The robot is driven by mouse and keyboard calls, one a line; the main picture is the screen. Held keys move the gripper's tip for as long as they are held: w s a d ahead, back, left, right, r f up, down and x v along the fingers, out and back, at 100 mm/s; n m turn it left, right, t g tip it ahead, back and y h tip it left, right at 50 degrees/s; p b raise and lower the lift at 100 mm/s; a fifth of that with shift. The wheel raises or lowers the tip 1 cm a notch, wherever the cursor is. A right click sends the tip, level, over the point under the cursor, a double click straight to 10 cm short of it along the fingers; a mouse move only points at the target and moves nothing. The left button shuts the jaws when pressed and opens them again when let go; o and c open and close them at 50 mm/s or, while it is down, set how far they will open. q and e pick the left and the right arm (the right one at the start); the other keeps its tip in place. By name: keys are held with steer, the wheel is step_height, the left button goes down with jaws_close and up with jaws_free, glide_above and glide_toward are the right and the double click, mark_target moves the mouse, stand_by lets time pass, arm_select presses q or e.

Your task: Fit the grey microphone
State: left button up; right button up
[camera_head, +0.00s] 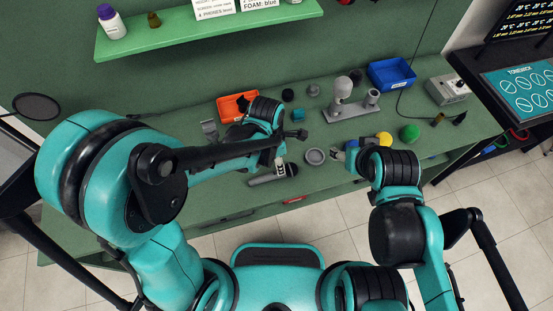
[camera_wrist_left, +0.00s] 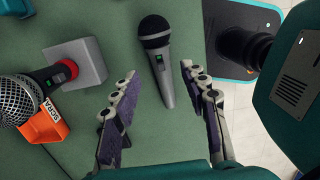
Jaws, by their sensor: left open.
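A microphone with a dark mesh head and grey body (camera_wrist_left: 158,62) lies on the green bench. In the left wrist view it points up between my open left fingertips (camera_wrist_left: 158,76), not held. In the head view this microphone (camera_head: 266,179) lies just below my left gripper (camera_head: 280,161), partly covered by it.
A grey stand (camera_head: 350,106) stands at the back. An orange bin (camera_head: 237,106) and a blue bin (camera_head: 391,74) flank it. A round grey piece (camera_head: 315,156) lies between my grippers. A shelf (camera_head: 205,31) overhangs the back.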

mark_target(274, 175)
arm_select(q)
steer(key=f+b, duration=0.4)
steer(key=f, duration=0.1)
steer(key=f+b, duration=0.2)
steer(key=f, duration=0.1)
steer(key=shift+w+d+f+b, duration=0.15)
steer(key=shift+d+f+b, duration=0.05)
steer(key=shift+d+b, duration=0.15)
steer(key=shift+r+p, duration=0.35)
steer(key=c, duration=0.5)
jaws_close()
step_height(274, 175, up, 5)
steer(key=p, duration=0.4)
steer(key=shift+r, duration=0.1)
